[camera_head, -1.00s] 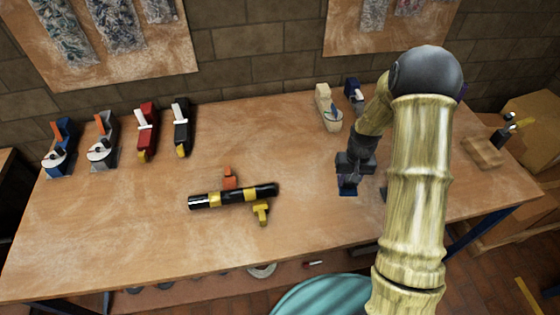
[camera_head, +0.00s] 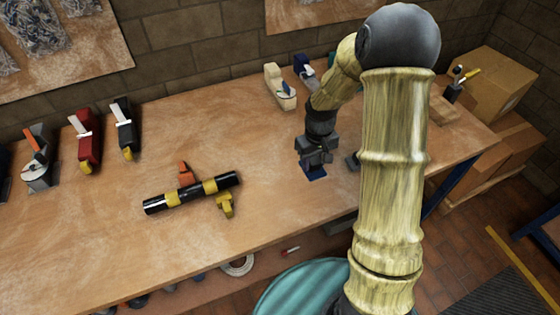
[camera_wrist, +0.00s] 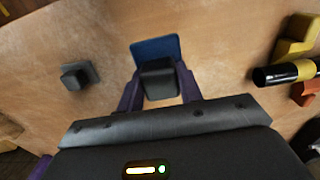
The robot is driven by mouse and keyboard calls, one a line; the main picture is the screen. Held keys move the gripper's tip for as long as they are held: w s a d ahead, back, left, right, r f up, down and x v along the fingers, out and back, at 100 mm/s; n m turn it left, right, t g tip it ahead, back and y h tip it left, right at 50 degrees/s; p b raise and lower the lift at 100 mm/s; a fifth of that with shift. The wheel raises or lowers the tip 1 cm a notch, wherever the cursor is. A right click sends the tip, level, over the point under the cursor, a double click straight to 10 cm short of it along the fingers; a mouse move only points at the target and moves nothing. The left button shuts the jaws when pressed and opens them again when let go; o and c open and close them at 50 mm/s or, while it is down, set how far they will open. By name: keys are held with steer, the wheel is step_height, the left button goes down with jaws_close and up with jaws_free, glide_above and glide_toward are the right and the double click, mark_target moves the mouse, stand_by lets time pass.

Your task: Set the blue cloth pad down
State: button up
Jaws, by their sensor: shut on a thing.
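The blue cloth pad (camera_head: 314,172) is below my gripper (camera_head: 314,160), close to or on the wooden workbench; I cannot tell whether it touches. In the wrist view the flat blue pad (camera_wrist: 155,47) lies beyond a dark block (camera_wrist: 158,80), which seems to be its grip. The purple fingers of my gripper (camera_wrist: 159,88) are on both sides of this block, shut on it. The underside of the pad is hidden.
A small grey block (camera_wrist: 79,75) stands beside the gripper. A black tube with yellow bands (camera_head: 192,193) lies on the workbench (camera_head: 262,215), with orange and yellow pieces beside it. Tape dispensers (camera_head: 84,138) line the back. Bench around the pad is mostly clear.

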step_height(320, 180, down, 6)
steer(key=shift+f, duration=0.1)
stand_by(0.4)
steer(key=shift+w+f+p, duration=0.1)
steer(key=shift+f+p, duration=0.3)
steer(key=shift+f, duration=1.45)
steer(key=shift+f, duration=0.1)
steer(key=o, duration=1)
steer(key=shift+o, duration=0.2)
step_height(320, 180, up, 12)
steer(key=shift+r+b, duration=0.15)
steer(key=shift+b, duration=0.4)
